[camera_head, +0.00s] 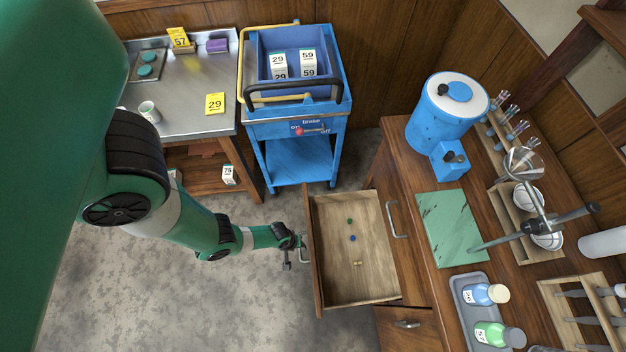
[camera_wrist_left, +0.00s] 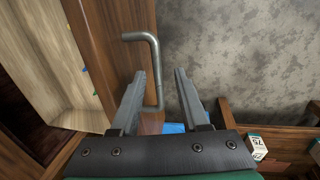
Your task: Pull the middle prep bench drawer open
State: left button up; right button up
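The wooden prep bench drawer (camera_head: 330,205) stands pulled well out from the bench in the head view, its pale inside showing. Small green, blue and tan pieces lie in it. Its metal handle (camera_wrist_left: 152,62) is on the drawer front (camera_wrist_left: 105,40) in the left wrist view. My left gripper (camera_wrist_left: 160,74) is open, with the handle's bar between its parted fingers, closer to the left one. I cannot tell whether a finger touches it. In the head view the left gripper (camera_head: 294,244) is just left of the drawer front. My right gripper is not in view.
The bench (camera_head: 405,265) to the right holds a blue drum (camera_head: 435,118), a green mat (camera_head: 450,228) and a bottle tray (camera_head: 467,318). Another handle (camera_head: 392,220) shows beside the drawer. A blue cart (camera_head: 298,160) stands behind. Grey floor (camera_head: 225,305) is clear to the left.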

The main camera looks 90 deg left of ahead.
pick_arm(q)
notch_tip(320, 180, up, 12)
jog(key=s+p, duration=0.2)
jog(key=p, duration=0.6)
jog(key=shift+f+p, duration=0.25)
jog(key=shift+p, duration=0.05)
